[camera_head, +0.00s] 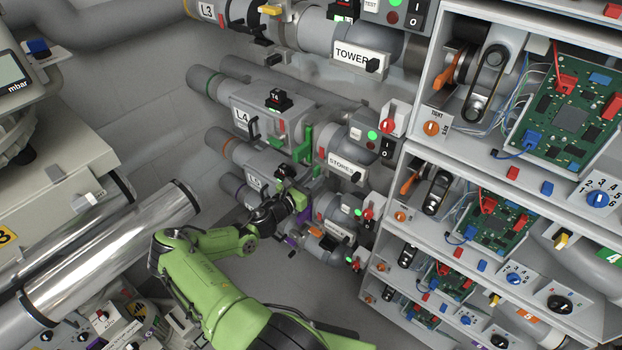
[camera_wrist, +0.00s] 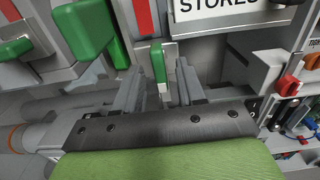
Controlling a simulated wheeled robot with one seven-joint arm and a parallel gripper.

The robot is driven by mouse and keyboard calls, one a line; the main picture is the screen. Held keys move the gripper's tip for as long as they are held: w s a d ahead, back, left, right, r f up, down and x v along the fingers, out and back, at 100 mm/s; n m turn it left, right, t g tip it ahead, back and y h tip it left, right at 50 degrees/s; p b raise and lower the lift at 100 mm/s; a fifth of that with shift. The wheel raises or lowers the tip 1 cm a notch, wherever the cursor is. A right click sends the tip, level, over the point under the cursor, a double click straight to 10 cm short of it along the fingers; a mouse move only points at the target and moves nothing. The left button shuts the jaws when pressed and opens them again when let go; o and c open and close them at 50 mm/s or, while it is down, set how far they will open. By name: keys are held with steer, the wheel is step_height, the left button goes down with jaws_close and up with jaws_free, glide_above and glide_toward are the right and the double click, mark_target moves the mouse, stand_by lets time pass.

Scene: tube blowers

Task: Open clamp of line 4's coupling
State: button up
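Line 4, marked by the L4 label (camera_head: 241,117), is a grey pipe in the middle of the head view. Its coupling carries a green clamp (camera_head: 303,150) just left of the STORES label (camera_head: 344,167). In the wrist view a large green clamp part (camera_wrist: 88,28) is at upper left, and a small green lever (camera_wrist: 158,62) with a pale lower end points down. My gripper (camera_head: 288,180) is just below the coupling. In the wrist view my gripper (camera_wrist: 159,85) has its fingers apart, one on each side of the small lever. Contact with the lever cannot be told.
The L3 line (camera_head: 208,11) runs above, with its TOWER blower (camera_head: 358,57). Another line lies close below. A red knob (camera_head: 387,126) and switches sit right of the coupling. Shelves (camera_head: 440,155) with circuit boards stand at right, and a shiny metal cylinder (camera_head: 120,255) at left.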

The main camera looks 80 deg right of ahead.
steer(key=shift+a, duration=0.1)
steer(key=v, duration=1.5)
steer(key=shift+w+a, duration=0.25)
